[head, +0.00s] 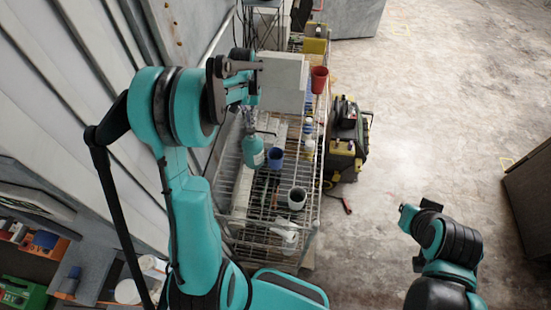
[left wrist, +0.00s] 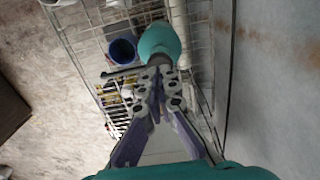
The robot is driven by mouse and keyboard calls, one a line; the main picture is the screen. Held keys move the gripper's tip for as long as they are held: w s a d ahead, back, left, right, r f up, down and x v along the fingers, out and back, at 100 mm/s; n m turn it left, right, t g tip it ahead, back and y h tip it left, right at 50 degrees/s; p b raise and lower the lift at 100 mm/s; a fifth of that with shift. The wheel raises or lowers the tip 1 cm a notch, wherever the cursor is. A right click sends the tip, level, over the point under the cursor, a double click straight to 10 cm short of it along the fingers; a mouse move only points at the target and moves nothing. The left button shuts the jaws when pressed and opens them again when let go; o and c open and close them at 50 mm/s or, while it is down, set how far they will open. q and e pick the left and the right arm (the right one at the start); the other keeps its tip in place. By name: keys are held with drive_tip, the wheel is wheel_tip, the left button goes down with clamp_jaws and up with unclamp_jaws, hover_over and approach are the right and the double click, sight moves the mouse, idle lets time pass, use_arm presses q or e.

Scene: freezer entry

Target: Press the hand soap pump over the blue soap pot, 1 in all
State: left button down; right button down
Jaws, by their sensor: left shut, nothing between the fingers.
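The hand soap pump is a teal bottle (head: 253,151) with a dark spout, upright on the wire shelf. It also shows in the left wrist view (left wrist: 160,40). Its spout points toward the side of the blue soap pot (head: 276,153), which stands close to the bottle's right; the pot's open top shows in the left wrist view (left wrist: 122,51). My left gripper (head: 250,117) is shut and empty, pointing down above the pump head. In the left wrist view its fingertips (left wrist: 155,76) overlap the pump head; I cannot tell whether they touch. My right gripper is not in view.
A red cup (head: 319,79) stands farther back. A wall is close on the left. A black-and-yellow machine (head: 347,140) stands right of the shelf.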

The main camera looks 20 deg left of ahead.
use_arm(q)
drive_tip(key=shift+r, duration=0.1)
wheel_tip(320, 180, up, 6)
drive_tip(key=p, duration=0.3)
idle(0.3)
idle(0.3)
drive_tip(key=s+d+f+m+t+b, duration=0.1)
drive_tip(key=s+d+f+b, duration=0.4)
drive_tip(key=b, duration=0.5)
drive_tip(key=s+d+f+t+b, duration=0.3)
drive_tip(key=s+d+f+b, duration=0.2)
drive_tip(key=f+b, duration=0.5)
drive_tip(key=s+d+f+m+t+b, duration=0.1)
drive_tip(key=s+d+f+t+b, duration=0.2)
drive_tip(key=s+d+f+b, duration=0.2)
drive_tip(key=s+f+b, duration=0.2)
drive_tip(key=s+b, duration=0.2)
drive_tip(key=b, duration=0.1)
drive_tip(key=shift+d+f+m+b, duration=0.2)
drive_tip(key=shift+d+m+b, duration=0.1)
drive_tip(key=shift+b, duration=0.1)
idle(0.4)
